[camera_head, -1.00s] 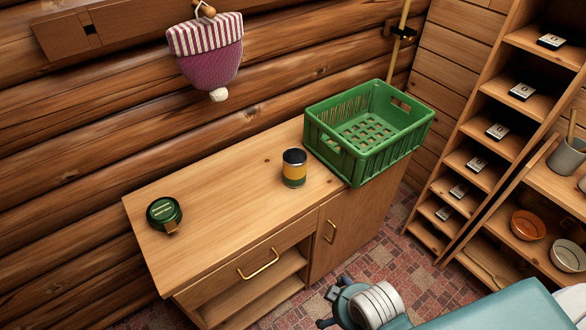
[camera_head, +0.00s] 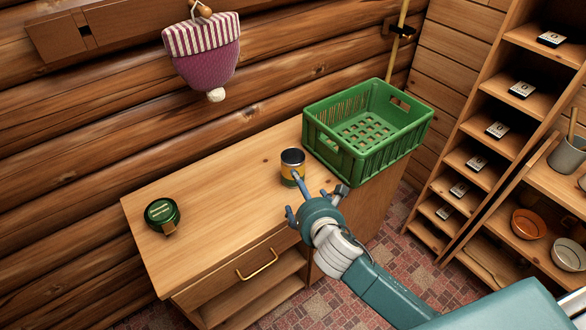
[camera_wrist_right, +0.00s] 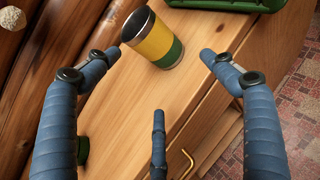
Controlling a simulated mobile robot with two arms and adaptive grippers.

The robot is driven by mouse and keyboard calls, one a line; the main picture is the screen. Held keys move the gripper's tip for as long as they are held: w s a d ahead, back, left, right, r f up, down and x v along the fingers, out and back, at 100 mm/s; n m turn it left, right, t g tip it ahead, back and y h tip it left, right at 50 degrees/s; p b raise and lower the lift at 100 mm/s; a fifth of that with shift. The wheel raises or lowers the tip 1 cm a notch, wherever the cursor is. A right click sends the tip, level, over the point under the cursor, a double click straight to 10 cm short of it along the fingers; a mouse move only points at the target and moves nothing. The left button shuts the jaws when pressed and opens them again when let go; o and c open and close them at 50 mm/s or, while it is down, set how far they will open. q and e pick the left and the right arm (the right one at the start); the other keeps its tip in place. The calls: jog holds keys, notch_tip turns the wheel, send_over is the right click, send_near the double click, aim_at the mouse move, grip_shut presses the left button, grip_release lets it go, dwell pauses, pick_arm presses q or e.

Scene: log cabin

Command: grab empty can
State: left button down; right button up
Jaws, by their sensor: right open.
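The empty can (camera_head: 292,164), with a dark open top and a yellow and green band, stands upright on the wooden cabinet top. It also shows in the right wrist view (camera_wrist_right: 158,38), at the top, beyond the fingertips. My right gripper (camera_head: 307,197) is just in front of the can, with one finger overlapping its lower part in the head view. In the right wrist view the right gripper (camera_wrist_right: 160,65) has its blue fingers spread wide, with nothing between them. My left gripper is not in view.
A green crate (camera_head: 394,143) stands on the cabinet right of the can. A round dark green tape measure (camera_head: 160,212) lies at the left end. The wooden cabinet top (camera_head: 225,195) is clear between them. A shelf unit (camera_head: 487,100) stands at the right.

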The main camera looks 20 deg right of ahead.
aim_at(289, 170)
jog(key=w+f+n, duration=0.1)
jog(key=w, duration=0.3)
jog(key=w+f+n, duration=0.1)
jog(key=w, duration=0.3)
jog(key=w+f+n, duration=0.1)
jog(key=w, duration=0.3)
jog(key=shift+a+t+p, duration=0.2)
jog(key=shift+t+p, duration=0.1)
jog(key=shift+p, duration=0.05)
jog(key=shift+s, duration=0.15)
jog(key=c, duration=0.8)
